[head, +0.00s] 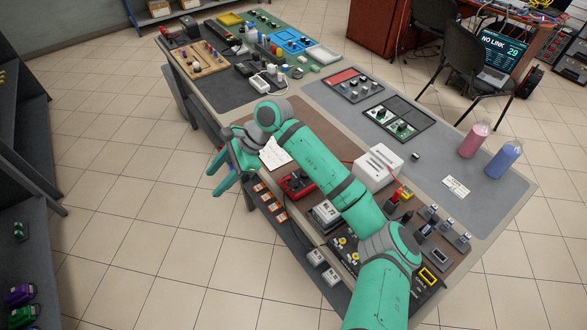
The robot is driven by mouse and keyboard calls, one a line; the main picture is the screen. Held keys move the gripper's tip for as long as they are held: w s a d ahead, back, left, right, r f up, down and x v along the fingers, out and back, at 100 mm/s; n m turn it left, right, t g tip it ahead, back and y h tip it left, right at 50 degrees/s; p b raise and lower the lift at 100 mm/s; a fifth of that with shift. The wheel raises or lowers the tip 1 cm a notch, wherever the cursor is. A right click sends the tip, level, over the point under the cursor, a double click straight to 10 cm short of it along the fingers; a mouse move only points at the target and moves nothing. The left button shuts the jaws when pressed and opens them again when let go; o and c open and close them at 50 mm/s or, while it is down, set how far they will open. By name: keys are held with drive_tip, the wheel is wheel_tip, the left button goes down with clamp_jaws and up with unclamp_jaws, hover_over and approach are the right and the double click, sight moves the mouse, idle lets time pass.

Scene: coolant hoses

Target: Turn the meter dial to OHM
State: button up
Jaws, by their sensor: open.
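A red and black device (297,184), which looks like the meter, lies near the front edge of the long workbench. My arm passes close over its right side, and its dial and markings are too small to read. My gripper (214,180) is open and appears empty. It hangs to the left of the meter, out past the bench's front edge, with its fingers pointing down and left. It is clearly apart from the meter.
A white paper (275,152) lies left of the meter. A white box (377,168) stands to its right, with a thin red cable nearby. Pink (474,139) and blue (503,157) bottles stand at the right. Floor left of the bench is clear.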

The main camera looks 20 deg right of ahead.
drive_tip(key=w+d+r+h, duration=0.1)
drive_tip(key=d+h, duration=0.3)
drive_tip(key=d, duration=0.9)
drive_tip(key=w+d+h, duration=0.2)
drive_tip(key=d+h, duration=0.2)
drive_tip(key=d, duration=1)
drive_tip(key=f, duration=0.9)
drive_tip(key=shift+a+f, duration=0.3)
drive_tip(key=shift+f, duration=0.05)
drive_tip(key=shift+w, duration=0.1)
drive_tip(key=c, duration=1.1)
